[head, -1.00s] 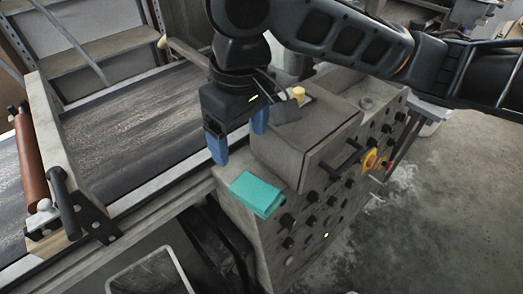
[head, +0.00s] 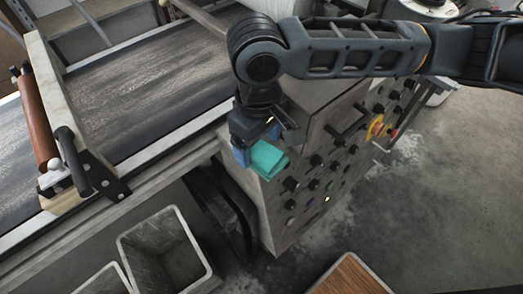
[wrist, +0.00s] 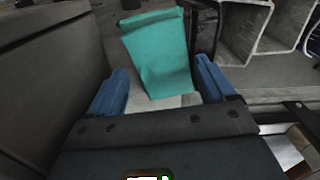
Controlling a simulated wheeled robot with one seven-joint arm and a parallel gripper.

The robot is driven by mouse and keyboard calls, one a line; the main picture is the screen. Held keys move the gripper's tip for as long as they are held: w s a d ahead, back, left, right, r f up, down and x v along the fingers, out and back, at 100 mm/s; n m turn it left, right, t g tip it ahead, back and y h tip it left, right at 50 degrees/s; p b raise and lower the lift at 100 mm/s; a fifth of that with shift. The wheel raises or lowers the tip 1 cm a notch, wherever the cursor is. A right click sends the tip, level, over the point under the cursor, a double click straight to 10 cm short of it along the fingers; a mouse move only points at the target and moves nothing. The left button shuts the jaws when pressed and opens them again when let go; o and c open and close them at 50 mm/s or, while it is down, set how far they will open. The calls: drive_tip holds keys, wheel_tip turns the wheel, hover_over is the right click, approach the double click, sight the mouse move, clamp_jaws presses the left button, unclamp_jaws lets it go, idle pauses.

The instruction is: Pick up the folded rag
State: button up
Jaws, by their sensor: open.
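The folded rag (head: 268,160) is teal and lies on a ledge of the grey control cabinet, beside the conveyor. In the wrist view the rag (wrist: 158,52) lies ahead of and partly between the two blue fingers. My gripper (wrist: 160,88) is open, with a finger on each side of the rag's near end and nothing held. In the head view my gripper (head: 241,156) is right at the rag and hides part of it. I cannot tell whether a finger touches it.
The control cabinet (head: 290,215) has several knobs and a red-and-yellow button (head: 376,127). The conveyor belt (head: 150,75) runs at left, with a red-brown roller (head: 37,120) at its side. A grey bin (head: 165,250) stands below.

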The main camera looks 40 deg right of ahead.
drive_tip(key=shift+f, duration=0.75)
drive_tip(key=shift+c, duration=0.3)
drive_tip(key=c, duration=0.7)
drive_tip(key=shift+c, duration=0.2)
drive_tip(key=shift+r, duration=0.2)
